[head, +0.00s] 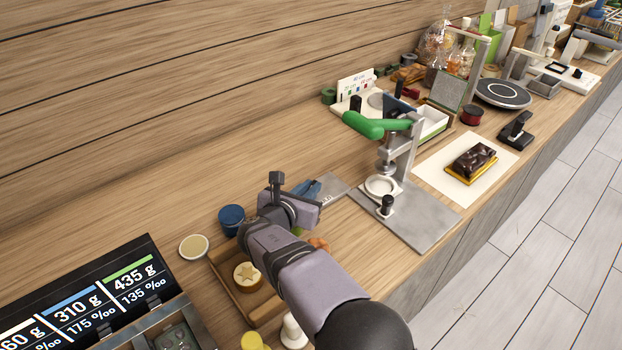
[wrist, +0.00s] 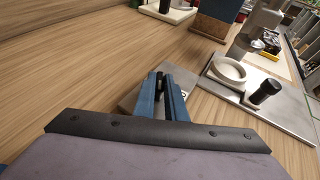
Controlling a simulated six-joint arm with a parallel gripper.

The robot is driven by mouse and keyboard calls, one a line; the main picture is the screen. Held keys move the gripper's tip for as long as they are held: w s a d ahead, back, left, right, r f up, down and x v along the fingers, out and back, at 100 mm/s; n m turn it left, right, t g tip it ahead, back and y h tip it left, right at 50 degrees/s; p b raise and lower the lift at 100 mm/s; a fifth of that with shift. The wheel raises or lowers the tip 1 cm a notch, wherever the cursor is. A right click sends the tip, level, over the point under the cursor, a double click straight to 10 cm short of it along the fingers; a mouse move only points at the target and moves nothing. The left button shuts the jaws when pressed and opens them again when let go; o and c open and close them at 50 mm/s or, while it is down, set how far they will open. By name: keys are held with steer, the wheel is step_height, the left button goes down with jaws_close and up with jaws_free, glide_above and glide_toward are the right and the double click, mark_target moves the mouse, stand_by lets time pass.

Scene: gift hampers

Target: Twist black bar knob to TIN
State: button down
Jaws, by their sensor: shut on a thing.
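My gripper (head: 312,190) has its blue fingers down over a small grey plate (head: 335,187) on the wooden counter, left of the press. In the wrist view the blue fingers (wrist: 164,80) are shut on the black bar knob (wrist: 159,84), of which only a dark sliver shows between them. The grey plate also shows there (wrist: 133,99), with pale lettering partly hidden by the fingers. I cannot read TIN or tell which way the knob points.
The green-handled press (head: 398,150) stands just right, with a white ring (head: 381,186) and a black upright knob (head: 387,205) on its base. A blue cup (head: 231,217) and a wooden tray (head: 224,280) are left of my arm. Counter behind the plate is clear.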

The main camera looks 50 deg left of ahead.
steer(key=shift+s+a+m+t+h+p, duration=0.15)
steer(key=shift+m+t+h+p, duration=0.2)
steer(key=shift+m+h, duration=0.25)
steer(key=shift+m+t+h+p, duration=0.35)
steer(key=shift+m+h, duration=0.45)
steer(key=shift+h, duration=0.1)
steer(key=shift+a, duration=0.1)
steer(key=c, duration=1.8)
jaws_free()
steer(key=shift+b+v, duration=1)
steer(key=shift+v, duration=2.65)
steer(key=shift+r, duration=0.1)
